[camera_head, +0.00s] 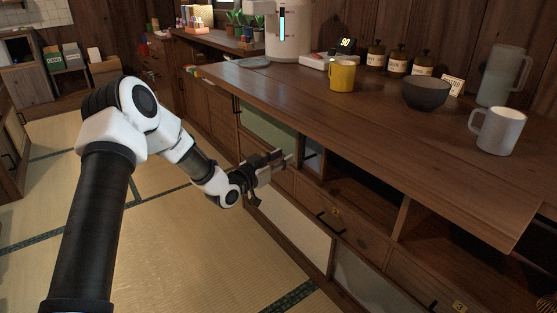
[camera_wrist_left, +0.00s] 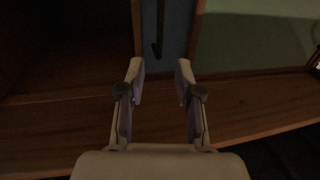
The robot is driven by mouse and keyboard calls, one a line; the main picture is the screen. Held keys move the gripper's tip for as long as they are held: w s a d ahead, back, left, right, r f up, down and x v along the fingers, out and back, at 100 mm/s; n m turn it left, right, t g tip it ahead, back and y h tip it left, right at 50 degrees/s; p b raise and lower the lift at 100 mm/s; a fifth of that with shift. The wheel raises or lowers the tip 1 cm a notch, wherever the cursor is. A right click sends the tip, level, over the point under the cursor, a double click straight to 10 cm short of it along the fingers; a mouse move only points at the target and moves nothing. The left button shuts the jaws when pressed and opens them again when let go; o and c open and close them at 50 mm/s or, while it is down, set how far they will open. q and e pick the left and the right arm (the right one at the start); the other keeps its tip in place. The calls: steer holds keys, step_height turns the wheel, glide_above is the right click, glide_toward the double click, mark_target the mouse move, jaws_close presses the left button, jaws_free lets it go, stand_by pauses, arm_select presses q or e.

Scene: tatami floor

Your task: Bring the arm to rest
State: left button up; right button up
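My left arm comes in from the left in the head view. Its gripper (camera_head: 272,172) is in front of the wooden cabinet, below the countertop's front edge and close to the cabinet front. In the left wrist view the left gripper (camera_wrist_left: 162,84) has its two fingers apart with nothing between them. Behind the fingers are a blue-grey panel (camera_wrist_left: 174,30) with a dark handle and a green panel (camera_wrist_left: 250,42). My right gripper does not show in either view.
The wooden counter (camera_head: 400,125) holds a yellow mug (camera_head: 341,76), a dark bowl (camera_head: 426,93), a white mug (camera_head: 497,131), a grey pitcher (camera_head: 502,76) and several brown jars (camera_head: 397,60). Open shelves (camera_head: 360,187) lie below. The tatami floor (camera_head: 170,250) is clear on the left.

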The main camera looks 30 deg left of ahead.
arm_select(q)
steer(key=shift+s, duration=0.8)
